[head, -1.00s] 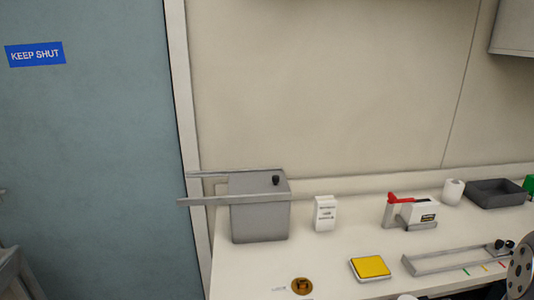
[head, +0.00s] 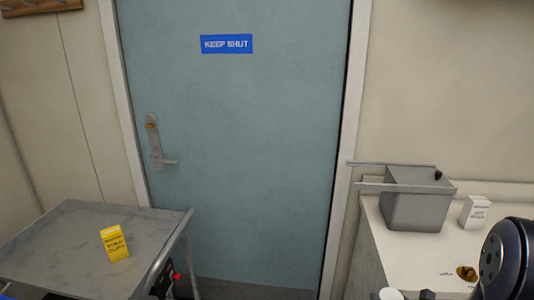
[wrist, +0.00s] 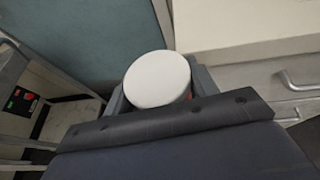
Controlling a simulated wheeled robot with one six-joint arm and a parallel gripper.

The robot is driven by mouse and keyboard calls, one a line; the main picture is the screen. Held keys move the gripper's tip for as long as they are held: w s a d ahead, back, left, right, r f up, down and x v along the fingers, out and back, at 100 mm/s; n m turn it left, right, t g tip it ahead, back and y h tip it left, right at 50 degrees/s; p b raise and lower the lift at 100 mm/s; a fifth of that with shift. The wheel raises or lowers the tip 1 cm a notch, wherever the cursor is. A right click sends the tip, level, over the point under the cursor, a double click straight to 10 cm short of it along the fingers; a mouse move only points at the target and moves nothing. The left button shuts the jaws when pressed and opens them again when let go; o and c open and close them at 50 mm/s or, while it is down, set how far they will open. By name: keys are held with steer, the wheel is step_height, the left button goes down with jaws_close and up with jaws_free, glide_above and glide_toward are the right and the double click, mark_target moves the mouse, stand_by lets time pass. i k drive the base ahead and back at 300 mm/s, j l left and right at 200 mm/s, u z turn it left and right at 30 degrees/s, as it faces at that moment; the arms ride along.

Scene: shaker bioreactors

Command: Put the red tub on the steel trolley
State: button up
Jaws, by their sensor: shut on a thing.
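The red tub (wrist: 157,80) shows in the wrist view as a round white lid, with a sliver of red at its lower right. My gripper (wrist: 160,92) is shut on it, one finger on each side. Most of the tub's body is hidden under the lid and behind the wrist. The steel trolley (head: 60,248) stands at the lower left of the head view, left of the door. Its edge and legs also show at the left of the wrist view (wrist: 14,68). The tub is apart from the trolley, to its right in the wrist view.
A yellow carton (head: 115,243) stands on the trolley top; bare surface lies around it. A blue-grey door (head: 240,130) fills the middle. On the right, a white bench (head: 400,255) holds a grey box with rails (head: 412,210) and a white carton (head: 475,212).

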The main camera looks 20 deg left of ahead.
mark_target(85, 250)
steer(key=k+j+u, duration=0.1)
steer(key=j+u, duration=0.25)
steer(key=j, duration=0.65)
steer(key=j+u, duration=0.4)
steer(key=j, duration=0.65)
steer(key=i+j, duration=0.1)
steer(key=j, duration=0.25)
steer(key=j+u, duration=0.1)
steer(key=j, duration=0.25)
steer(key=i+j+u, duration=0.1)
steer(key=j, duration=0.25)
steer(key=i+j, duration=0.2)
steer(key=j, duration=0.15)
steer(key=i+j+u, duration=0.1)
steer(key=j, duration=0.25)
steer(key=i, duration=0.6)
